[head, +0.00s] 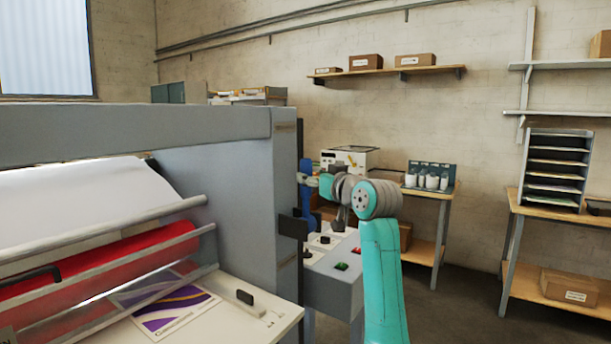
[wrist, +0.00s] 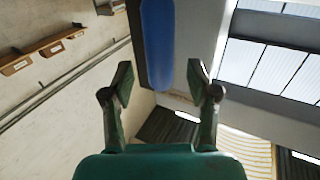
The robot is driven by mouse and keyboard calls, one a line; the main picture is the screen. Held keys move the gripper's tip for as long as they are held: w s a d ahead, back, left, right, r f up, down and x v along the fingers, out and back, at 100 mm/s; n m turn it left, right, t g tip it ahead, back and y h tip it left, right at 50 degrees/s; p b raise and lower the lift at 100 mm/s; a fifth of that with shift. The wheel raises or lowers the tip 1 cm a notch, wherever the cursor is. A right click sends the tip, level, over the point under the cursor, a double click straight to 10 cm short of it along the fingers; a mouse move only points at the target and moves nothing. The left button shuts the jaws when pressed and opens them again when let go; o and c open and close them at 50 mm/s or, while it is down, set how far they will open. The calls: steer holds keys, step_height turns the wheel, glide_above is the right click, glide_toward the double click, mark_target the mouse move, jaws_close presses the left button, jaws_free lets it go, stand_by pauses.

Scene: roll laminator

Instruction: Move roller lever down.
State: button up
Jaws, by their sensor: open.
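The roller lever (head: 305,173) is a blue handle on the right side of the grey laminator (head: 225,165), standing about upright. In the wrist view the blue lever (wrist: 158,40) runs down from the top edge, and its rounded end lies in line with the gap between my fingers. My gripper (wrist: 159,85) is open, with one finger on each side of that gap and nothing held. In the head view my gripper (head: 306,179) is close to the lever, partly hidden by my own wrist. I cannot tell whether a finger touches the lever.
A grey control box (head: 335,280) with red and green buttons stands below my arm. A red roller (head: 100,265) and a printed sheet (head: 165,305) are at the laminator's front. Wooden tables and a paper rack (head: 555,170) stand at the right, with open floor before them.

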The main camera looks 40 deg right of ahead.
steer(key=shift+w+d, duration=0.15)
steer(key=shift+w, duration=0.95)
steer(key=shift+w+d, duration=0.15)
steer(key=shift+w, duration=0.9)
jaws_close()
